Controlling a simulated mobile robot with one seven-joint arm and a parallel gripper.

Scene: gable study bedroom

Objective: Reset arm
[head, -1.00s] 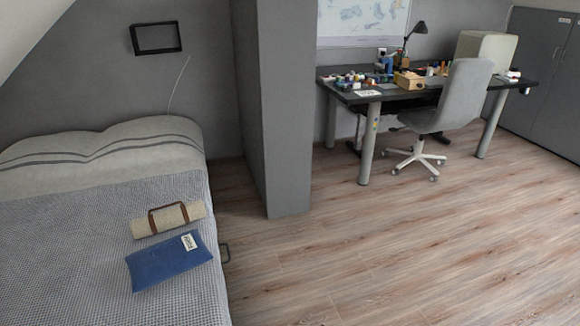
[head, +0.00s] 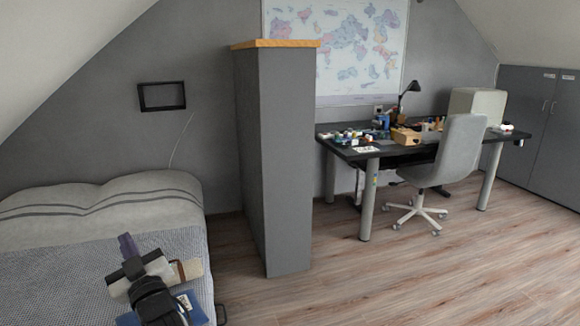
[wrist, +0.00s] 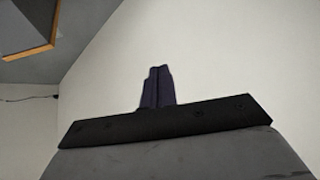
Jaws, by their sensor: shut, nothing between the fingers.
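My gripper (head: 127,246) shows at the lower left of the head view, raised in front of the bed. Its dark purple fingers are shut and empty. In the wrist view the closed fingers (wrist: 158,87) stand upright against a pale sloped surface. My arm covers part of the beige roll (head: 189,269) and most of the blue pouch (head: 190,305) on the bed. I cannot tell how far the gripper is above them.
The bed (head: 50,258) fills the lower left. A grey partition (head: 287,165) with a wooden top stands right of it. A desk (head: 345,152) and office chair (head: 455,155) are at the back right, before grey cabinets (head: 540,125). The wooden floor (head: 400,275) is clear.

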